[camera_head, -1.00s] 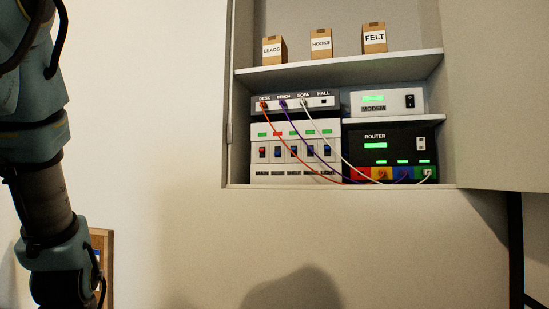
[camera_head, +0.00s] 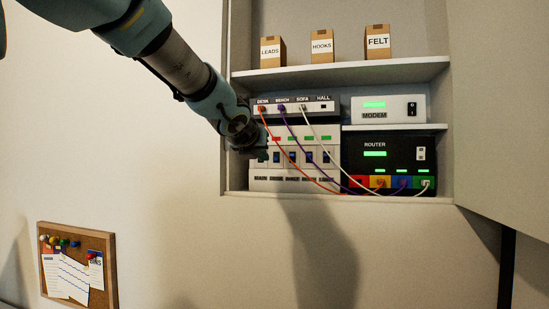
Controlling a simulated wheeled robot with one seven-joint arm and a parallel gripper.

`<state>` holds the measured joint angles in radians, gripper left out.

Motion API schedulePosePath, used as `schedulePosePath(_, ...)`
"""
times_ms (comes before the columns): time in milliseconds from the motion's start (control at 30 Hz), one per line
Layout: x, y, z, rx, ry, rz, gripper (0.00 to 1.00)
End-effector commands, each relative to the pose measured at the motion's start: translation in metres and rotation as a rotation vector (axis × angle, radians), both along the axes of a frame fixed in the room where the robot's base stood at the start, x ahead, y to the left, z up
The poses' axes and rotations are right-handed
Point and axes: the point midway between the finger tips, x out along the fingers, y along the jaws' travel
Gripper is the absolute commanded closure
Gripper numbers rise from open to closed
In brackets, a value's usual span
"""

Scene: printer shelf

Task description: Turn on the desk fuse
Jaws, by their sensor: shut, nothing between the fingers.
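The white fuse box (camera_head: 295,186) stands on the lower left of the wall cabinet, with a row of switches above small labels. The leftmost label reads MAIN; the second (camera_head: 276,179) is blurred but looks like DESK. The lamp above the second switch (camera_head: 276,139) is red; the lamps to its right are green. My gripper (camera_head: 262,154) is shut and empty in front of the box's left end, close to the first two switches. It hides the leftmost lamp and most of the leftmost switch. I cannot tell whether it touches the box.
Orange, purple and white cables (camera_head: 318,136) hang from the grey strip (camera_head: 340,105) across the fuse box to the router (camera_head: 375,163). A modem (camera_head: 388,110) sits above the router. Boxes stand on the upper shelf (camera_head: 345,68). The open door (camera_head: 500,100) is at right.

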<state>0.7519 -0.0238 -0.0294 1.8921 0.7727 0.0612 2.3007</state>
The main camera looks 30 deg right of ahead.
Motion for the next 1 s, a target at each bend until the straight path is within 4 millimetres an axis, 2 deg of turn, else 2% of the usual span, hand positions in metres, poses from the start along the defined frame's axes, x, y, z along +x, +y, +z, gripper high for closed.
schedulePosePath(100,-0.004,-0.007,0.01,0.026,-0.047,-0.034,1.0)
schedulePosePath(467,-0.002,-0.009,0.007,0.028,-0.046,-0.033,1.0)
schedulePosePath(1000,0.055,-0.062,-0.018,0.028,-0.045,-0.032,1.0)
